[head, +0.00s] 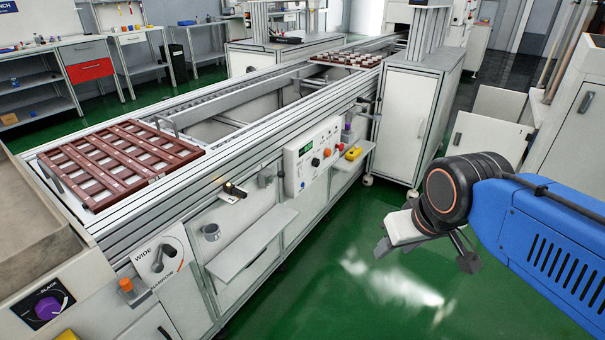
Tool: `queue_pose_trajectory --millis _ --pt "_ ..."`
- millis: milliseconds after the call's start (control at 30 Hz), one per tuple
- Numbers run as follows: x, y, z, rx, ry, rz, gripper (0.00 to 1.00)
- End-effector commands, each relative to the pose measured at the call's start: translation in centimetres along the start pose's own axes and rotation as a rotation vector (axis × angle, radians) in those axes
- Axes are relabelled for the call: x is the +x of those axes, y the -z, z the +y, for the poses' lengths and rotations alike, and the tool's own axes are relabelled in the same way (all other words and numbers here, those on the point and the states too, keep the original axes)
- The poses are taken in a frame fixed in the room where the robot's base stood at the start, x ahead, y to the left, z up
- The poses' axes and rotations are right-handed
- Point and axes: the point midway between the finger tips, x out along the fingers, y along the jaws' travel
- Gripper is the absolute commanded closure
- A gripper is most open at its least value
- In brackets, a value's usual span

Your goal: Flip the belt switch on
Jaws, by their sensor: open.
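A white control box (313,157) is mounted on the side of the conveyor frame (262,128). It has a small green display (305,148), an orange-red knob (327,152) and other small controls. The labels are too small to read, so I cannot tell which control is the belt switch or how it is set. My gripper (428,254) is open and empty. It hangs over the green floor, right of the box and well apart from it.
A lever panel (160,258) marked WIDE and NARROW and a purple SLACK knob (47,308) are at lower left. A brown slatted tray (120,158) lies on the conveyor. A shelf (250,243) juts out below. A white cabinet (405,125) stands behind. The floor between box and gripper is clear.

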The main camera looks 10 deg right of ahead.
Motion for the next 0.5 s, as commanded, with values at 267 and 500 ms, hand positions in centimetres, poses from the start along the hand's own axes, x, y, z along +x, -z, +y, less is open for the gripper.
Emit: queue_pose_trajectory --millis 267,500 --pt "1.0 0.5 -1.1 0.071 0.053 -0.06 1.0" --pt "3.0 1.8 -3.6 0.235 0.169 -0.181 1.0"
